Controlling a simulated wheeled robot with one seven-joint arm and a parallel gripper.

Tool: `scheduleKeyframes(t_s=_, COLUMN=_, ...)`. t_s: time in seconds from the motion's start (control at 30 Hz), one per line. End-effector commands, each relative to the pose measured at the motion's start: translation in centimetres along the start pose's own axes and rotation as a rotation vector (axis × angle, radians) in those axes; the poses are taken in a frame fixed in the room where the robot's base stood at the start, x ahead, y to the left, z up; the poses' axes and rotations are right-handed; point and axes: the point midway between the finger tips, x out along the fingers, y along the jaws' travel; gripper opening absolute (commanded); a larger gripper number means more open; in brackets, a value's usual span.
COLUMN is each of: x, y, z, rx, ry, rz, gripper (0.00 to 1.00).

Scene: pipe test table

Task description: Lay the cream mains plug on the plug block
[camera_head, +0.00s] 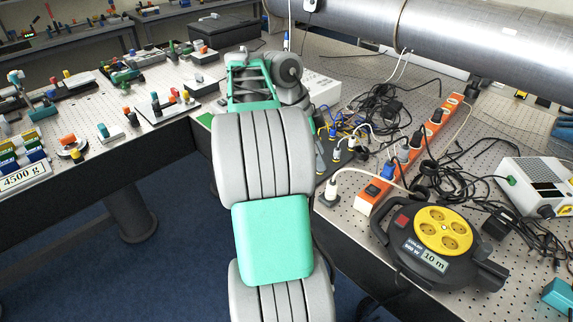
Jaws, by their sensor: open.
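A pale, cream-white mains plug (331,189) stands on the perforated table left of the orange socket strip, its pale cable curving off to the right. Smaller white plugs (337,154) are farther back among blue and yellow ones, so I cannot be sure which is the cream plug. A dark block or mat (322,168) lies under that group, partly hidden by my arm; I cannot tell whether it is the plug block. My arm reaches up the middle of the view. Its far end is above the back of the table, and the gripper jaws are hidden behind the links.
An orange socket strip (374,193) runs diagonally, with plugs and black cables around it. A yellow and black cable reel (443,229) sits at the front right. A white socket box (323,87) is farther back. A large grey pipe (470,38) crosses behind.

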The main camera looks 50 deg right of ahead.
Motion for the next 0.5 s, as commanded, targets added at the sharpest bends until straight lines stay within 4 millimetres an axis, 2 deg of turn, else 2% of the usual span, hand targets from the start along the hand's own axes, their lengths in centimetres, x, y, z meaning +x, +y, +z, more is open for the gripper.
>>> scheduleKeyframes(t_s=0.07, x=-0.5, y=0.1, z=0.7, rx=-0.048, ry=-0.002, rz=-0.016, gripper=0.48)
scheduleKeyframes(t_s=0.13, x=-1.8, y=0.3, z=2.9, rx=-0.21, ry=-0.006, rz=-0.067, gripper=0.48)
scheduleKeyframes(t_s=0.17, x=-2.6, y=0.7, z=4.4, rx=-0.323, ry=-0.007, rz=-0.103, gripper=0.48)
scheduleKeyframes(t_s=0.27, x=-5.8, y=3.6, z=12.1, rx=-0.848, ry=-0.011, rz=-0.276, gripper=0.48)
scheduleKeyframes(t_s=0.3, x=-6.8, y=5.8, z=15.8, rx=-1.093, ry=-0.01, rz=-0.363, gripper=0.48)
scheduleKeyframes(t_s=0.37, x=-7.7, y=10.3, z=21.0, rx=-1.452, ry=-0.009, rz=-0.493, gripper=0.48)
scheduleKeyframes(t_s=0.4, x=-7.9, y=13.5, z=23.8, rx=-1.661, ry=-0.007, rz=-0.574, gripper=0.48)
scheduleKeyframes(t_s=0.5, x=-7.5, y=21.0, z=28.6, rx=-2.071, ry=-0.008, rz=-0.743, gripper=0.48)
